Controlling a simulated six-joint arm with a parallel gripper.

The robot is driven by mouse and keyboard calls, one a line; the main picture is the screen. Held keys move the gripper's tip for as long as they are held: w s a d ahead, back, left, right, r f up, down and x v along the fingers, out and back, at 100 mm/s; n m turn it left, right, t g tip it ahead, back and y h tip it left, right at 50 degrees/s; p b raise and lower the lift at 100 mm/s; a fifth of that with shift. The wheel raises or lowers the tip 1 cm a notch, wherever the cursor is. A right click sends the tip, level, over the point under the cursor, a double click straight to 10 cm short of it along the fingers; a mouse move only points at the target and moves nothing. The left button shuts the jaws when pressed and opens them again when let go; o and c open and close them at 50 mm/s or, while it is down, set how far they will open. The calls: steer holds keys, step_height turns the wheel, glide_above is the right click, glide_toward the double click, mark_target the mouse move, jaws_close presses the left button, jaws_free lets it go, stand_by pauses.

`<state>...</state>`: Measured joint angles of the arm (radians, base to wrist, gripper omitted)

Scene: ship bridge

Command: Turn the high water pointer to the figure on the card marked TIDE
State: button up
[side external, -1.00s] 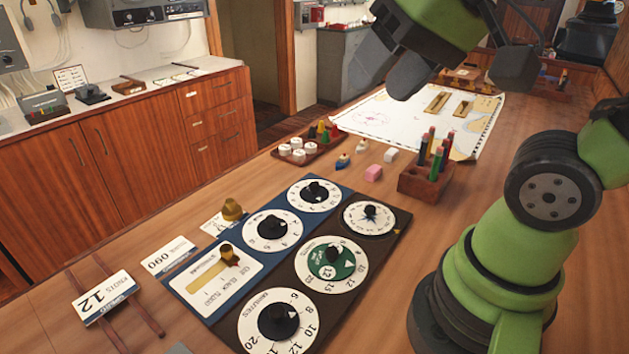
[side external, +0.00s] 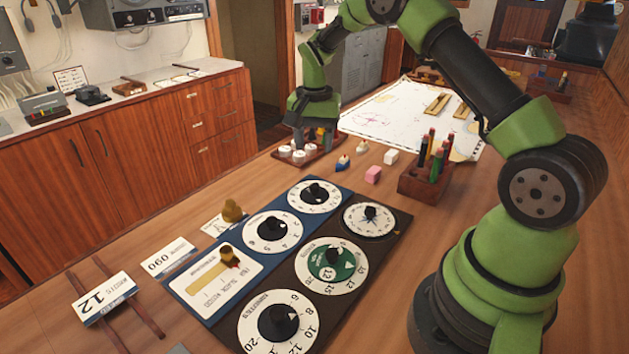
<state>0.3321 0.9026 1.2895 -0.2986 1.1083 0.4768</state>
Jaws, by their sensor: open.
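Several dials with black pointer knobs lie on a blue panel (side external: 172,285) and a dark panel (side external: 393,243). The blue panel holds two white dials, one upper (side external: 300,205) and one lower (side external: 256,243), and a brass slider (side external: 229,257). I cannot read which dial is high water. A small white card (side external: 213,226) lies beside the blue panel, partly hidden by a brass weight (side external: 231,210); its marking is unclear. My gripper (side external: 313,148) points down, open, over the wooden tray (side external: 322,158) of white discs and coloured pieces, beyond the dials, partly hiding the pieces.
A wooden pencil holder (side external: 426,184), a pink block (side external: 373,174) and a white block (side external: 391,157) stand right of my gripper. A chart (side external: 400,115) lies behind. Bare desk separates tray and panels.

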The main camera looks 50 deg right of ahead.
mark_target(315, 185)
step_height(315, 185, down, 10)
steer(key=shift+f, duration=0.1)
stand_by(0.4)
steer(key=c, duration=0.9)
